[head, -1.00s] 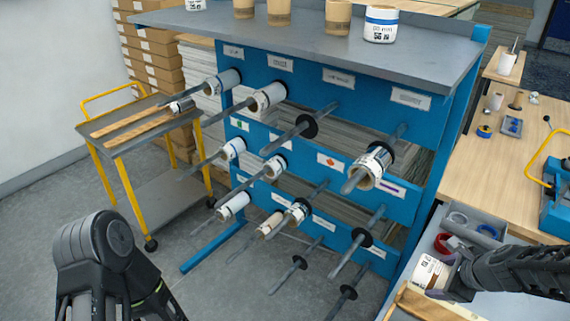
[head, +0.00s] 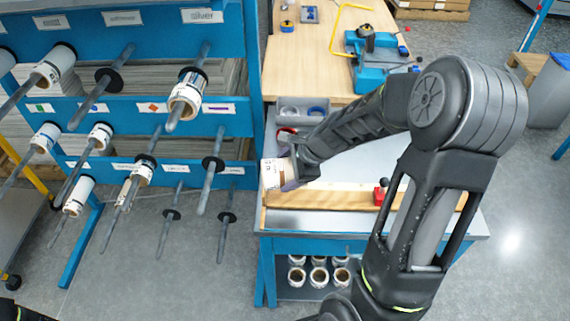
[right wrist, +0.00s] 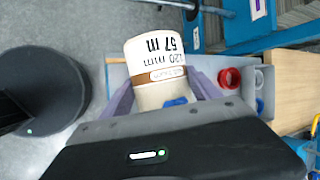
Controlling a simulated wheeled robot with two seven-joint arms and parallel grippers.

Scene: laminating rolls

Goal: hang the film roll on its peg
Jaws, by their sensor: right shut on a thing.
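The film roll (head: 271,174) is a short cream cylinder with a white printed label. My right gripper (head: 287,178) is shut on it, at the left end of the workbench. In the right wrist view the roll (right wrist: 158,62) sits between the two purple-grey fingers, its label reading 120 mm, 57 m. The blue rack (head: 140,108) stands to the left, with rows of grey pegs. One bare peg (head: 100,88) is in the upper row, another (head: 210,175) lower right. The peg under the "silver" label carries a roll (head: 187,92). My left gripper is out of view.
A wooden strip (head: 330,198) with a red clamp (head: 380,192) lies along the bench's front. Grey bins with a red ring (head: 285,134) are behind the roll. Several rolls (head: 319,275) stand on the shelf below. Open floor lies in front of the rack.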

